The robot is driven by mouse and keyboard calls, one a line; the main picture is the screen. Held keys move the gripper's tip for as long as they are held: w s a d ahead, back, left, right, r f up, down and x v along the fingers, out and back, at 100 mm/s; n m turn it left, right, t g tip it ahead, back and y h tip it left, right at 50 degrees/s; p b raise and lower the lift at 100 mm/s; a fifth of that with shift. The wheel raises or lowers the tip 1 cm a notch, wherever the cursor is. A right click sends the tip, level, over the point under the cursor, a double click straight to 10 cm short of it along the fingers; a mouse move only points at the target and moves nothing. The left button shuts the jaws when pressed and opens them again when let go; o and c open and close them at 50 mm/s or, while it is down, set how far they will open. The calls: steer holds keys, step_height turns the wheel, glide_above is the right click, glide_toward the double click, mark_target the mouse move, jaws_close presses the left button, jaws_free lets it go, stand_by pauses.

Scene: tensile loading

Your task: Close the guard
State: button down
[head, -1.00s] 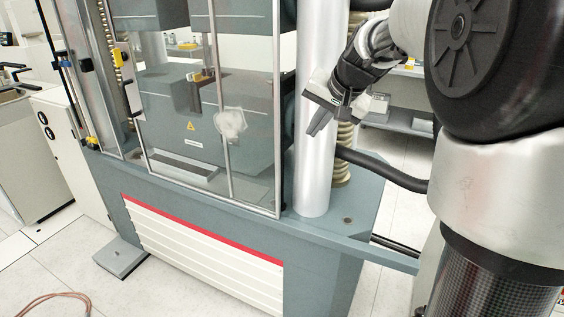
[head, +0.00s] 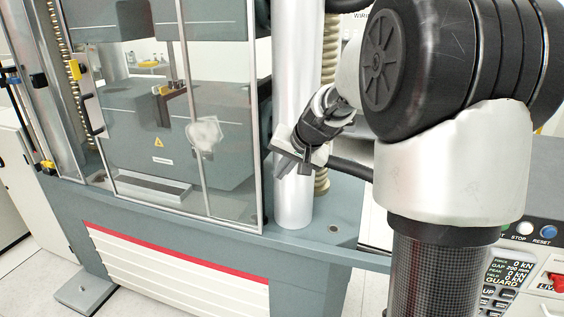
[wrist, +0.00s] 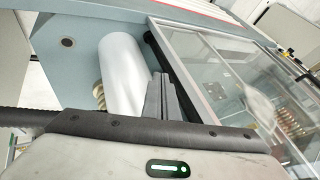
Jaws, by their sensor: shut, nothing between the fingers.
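The guard (head: 226,120) is a clear panelled screen in thin metal frames on the front of the grey testing machine. A black handle (head: 92,112) is on its left frame edge. A strip between that edge and the left post looks uncovered, but I cannot tell how far the guard stands open. The guard also shows in the wrist view (wrist: 225,75), on the right. My gripper (head: 283,164) is shut and empty in front of the silver column, right of the guard's right frame and apart from the handle. Its closed fingers (wrist: 161,98) show in the wrist view.
The silver column (head: 294,110) stands beside the guard's right edge. A black hose (head: 350,170) runs behind my gripper. A control panel (head: 510,270) with a display reading GUARD is at the lower right. Yellow-and-black fittings (head: 38,80) sit on the left post.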

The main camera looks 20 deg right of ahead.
steer(key=shift+w+a+p, duration=0.15)
steer(key=shift+w+a, duration=0.4)
steer(key=shift+a, duration=0.3)
steer(key=shift+w+a+p, duration=0.15)
steer(key=shift+w+a, duration=0.4)
steer(key=shift+a, duration=0.3)
steer(key=p, duration=0.9)
glide_toward(201, 162)
steer(key=x, duration=0.6)
steer(key=shift+d+f, duration=0.2)
steer(key=shift+a, duration=0.1)
steer(key=shift+a+r, duration=0.1)
